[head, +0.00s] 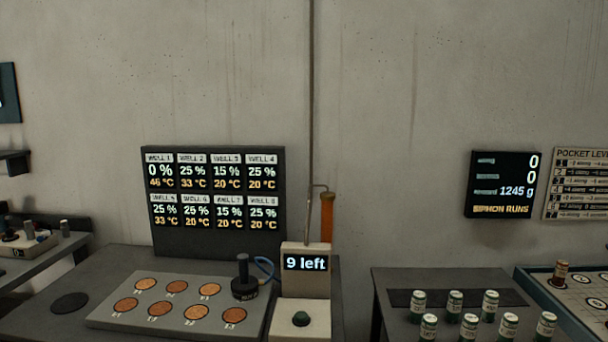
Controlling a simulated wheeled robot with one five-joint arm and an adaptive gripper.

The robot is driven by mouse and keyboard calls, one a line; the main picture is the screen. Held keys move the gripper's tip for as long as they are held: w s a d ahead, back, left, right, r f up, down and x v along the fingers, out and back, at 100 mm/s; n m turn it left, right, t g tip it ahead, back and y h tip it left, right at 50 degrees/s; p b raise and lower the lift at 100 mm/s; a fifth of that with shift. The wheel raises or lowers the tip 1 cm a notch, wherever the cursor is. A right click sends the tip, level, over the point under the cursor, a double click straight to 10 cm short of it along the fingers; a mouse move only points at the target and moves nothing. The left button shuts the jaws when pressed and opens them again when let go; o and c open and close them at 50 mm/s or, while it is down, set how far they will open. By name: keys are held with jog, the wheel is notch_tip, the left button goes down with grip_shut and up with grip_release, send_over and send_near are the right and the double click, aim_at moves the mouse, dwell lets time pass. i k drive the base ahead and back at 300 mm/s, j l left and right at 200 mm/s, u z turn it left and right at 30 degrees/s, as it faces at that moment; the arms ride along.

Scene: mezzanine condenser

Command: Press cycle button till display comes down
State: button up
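A green cycle button (301,318) sits on a pale box at the bottom centre of the head view. The small display (305,263) stands upright behind the button and reads "9 left". A larger dark well display (214,203) stands behind the bench at the left; it lists wells 1 to 8 with percentages and temperatures, and well 1 reads 0 % and 46 °C. My gripper is not in view.
A plate with several copper discs (177,286) and a black-handled tool (244,277) are left of the button. An orange cylinder (327,216) with a thin pipe stands behind the small display. Several green-and-white cans (455,301) stand on the right bench. A gap separates the benches.

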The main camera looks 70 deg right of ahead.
aim_at(301, 317)
jog(key=z, duration=1.45)
